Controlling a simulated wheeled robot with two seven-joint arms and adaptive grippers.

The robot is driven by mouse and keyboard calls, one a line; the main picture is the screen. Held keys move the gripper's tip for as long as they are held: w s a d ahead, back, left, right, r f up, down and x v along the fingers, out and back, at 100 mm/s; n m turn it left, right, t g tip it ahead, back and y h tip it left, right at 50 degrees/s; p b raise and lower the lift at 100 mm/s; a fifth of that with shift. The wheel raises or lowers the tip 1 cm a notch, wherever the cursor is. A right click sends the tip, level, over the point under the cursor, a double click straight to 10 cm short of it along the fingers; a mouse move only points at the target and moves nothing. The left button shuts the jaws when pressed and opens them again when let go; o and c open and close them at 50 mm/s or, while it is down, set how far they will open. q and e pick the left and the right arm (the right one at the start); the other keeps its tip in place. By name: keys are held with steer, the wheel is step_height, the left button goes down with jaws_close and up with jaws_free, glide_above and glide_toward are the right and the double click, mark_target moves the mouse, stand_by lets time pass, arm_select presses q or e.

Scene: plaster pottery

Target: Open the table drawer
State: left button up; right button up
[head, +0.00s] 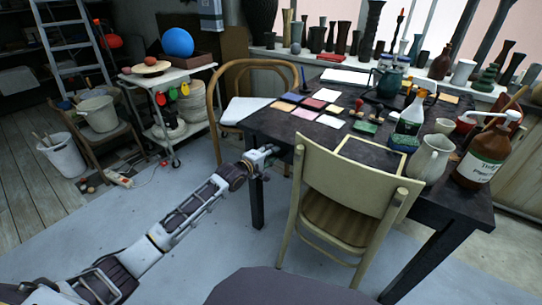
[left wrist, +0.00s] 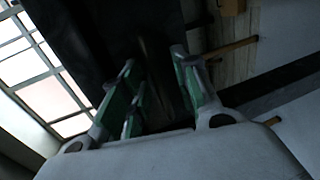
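The dark table (head: 268,128) stands right of centre in the head view. My left gripper (head: 266,158) is at the table's near left side, just below the top's edge. It hides part of that side, and I cannot make out the drawer or its handle in the head view. In the left wrist view, my left gripper's green-padded fingers (left wrist: 160,92) are spread apart in front of a dark surface (left wrist: 95,40), seemingly the table's side. A thin, dim strip shows between the fingers; I cannot tell whether it is a handle. My right gripper is not in view.
A cream wooden chair (head: 345,182) stands against the table's near side, right of my left gripper. A bentwood chair (head: 213,92) stands behind the gripper. Bottles, a pitcher (head: 430,158) and coloured tiles cover the tabletop.

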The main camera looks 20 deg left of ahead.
arm_select(q)
steer(key=shift+w+d, duration=0.1)
steer(key=shift+w, duration=0.05)
jaws_close()
stand_by(0.5)
